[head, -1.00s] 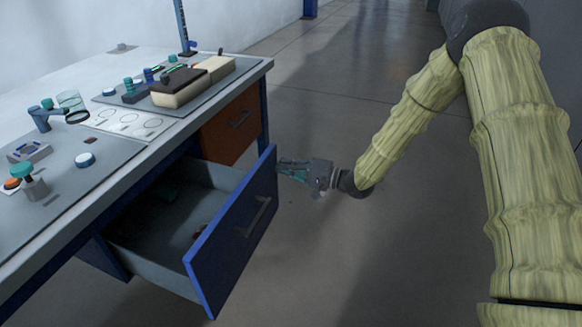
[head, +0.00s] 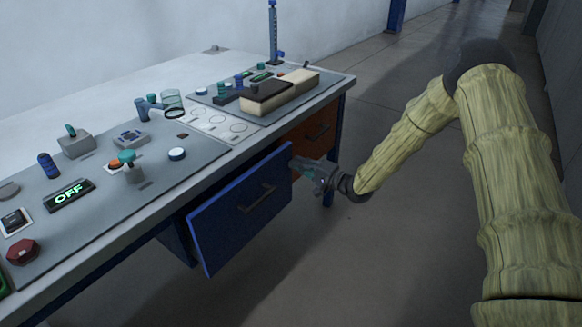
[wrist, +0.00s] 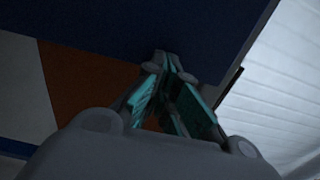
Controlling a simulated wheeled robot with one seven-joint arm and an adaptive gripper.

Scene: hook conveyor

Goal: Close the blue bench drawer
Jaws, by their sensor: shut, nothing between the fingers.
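The blue drawer (head: 235,215) is under the bench's front edge, with a dark bar handle (head: 263,200) on its front. Its front stands somewhat out from the bench frame, and its inside is hidden from the head view. My gripper (head: 297,163) is shut and empty, at the upper right edge of the drawer front. In the wrist view the closed fingertips (wrist: 168,60) point at the dark blue panel (wrist: 150,25) and appear to touch or nearly touch it.
An orange drawer (head: 308,132) sits right of the blue one, partly behind my gripper. The bench top (head: 335,88) carries switches, a lit OFF display (head: 69,194), a magnifier (head: 173,103) and a brown and cream block (head: 267,97). Floor right of the bench is clear.

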